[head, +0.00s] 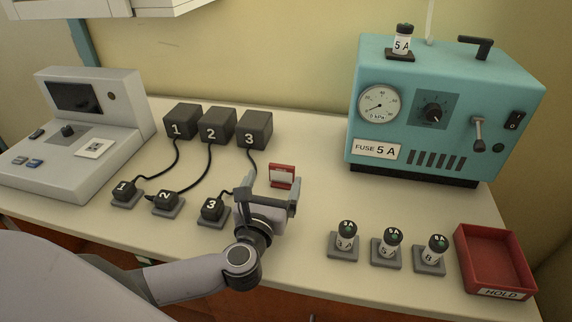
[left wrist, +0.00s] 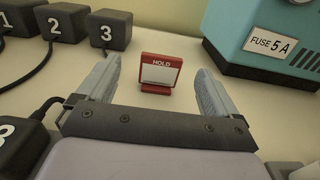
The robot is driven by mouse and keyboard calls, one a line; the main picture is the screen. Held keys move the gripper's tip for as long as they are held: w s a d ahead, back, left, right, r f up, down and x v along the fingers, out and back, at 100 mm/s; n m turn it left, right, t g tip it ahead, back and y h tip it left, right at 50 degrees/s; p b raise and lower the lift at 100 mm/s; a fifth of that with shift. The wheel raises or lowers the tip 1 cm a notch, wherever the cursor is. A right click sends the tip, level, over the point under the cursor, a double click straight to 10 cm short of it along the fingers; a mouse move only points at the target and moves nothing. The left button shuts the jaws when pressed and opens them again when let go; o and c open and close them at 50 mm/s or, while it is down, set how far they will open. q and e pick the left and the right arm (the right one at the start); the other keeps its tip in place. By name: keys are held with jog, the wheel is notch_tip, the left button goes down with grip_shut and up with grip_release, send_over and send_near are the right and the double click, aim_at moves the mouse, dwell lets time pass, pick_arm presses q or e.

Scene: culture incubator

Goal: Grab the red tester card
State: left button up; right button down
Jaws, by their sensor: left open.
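The red tester card (head: 282,176) stands upright on the bench, right of the block marked 3. It has a red frame and a white face. In the left wrist view the card (left wrist: 161,73) reads HOLD and sits ahead of the fingers, near the middle of the gap between them. My left gripper (head: 268,190) is open just in front of the card; its two fingers also show in the left wrist view (left wrist: 155,88). No contact with the card is visible. My right gripper is not in view.
Black boxes (head: 217,126) numbered 1 to 3 stand behind, cabled to small plugs (head: 212,207) left of my gripper. A teal incubator (head: 440,110) stands back right. Three fuses (head: 388,245) and a red HOLD tray (head: 492,262) are at front right. A grey console (head: 85,120) is left.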

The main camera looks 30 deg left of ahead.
aim_at(281, 169)
pick_arm(q)
jog(key=shift+x, duration=0.8)
jog(key=shift+d+f+p+x, duration=0.1)
jog(key=shift+f+p+x, duration=0.1)
jog(key=shift+x, duration=1.15)
jog(key=shift+d+f+p+x, duration=0.1)
jog(key=shift+f+p+x, duration=0.05)
jog(key=shift+x, duration=1.2)
jog(key=c, duration=1)
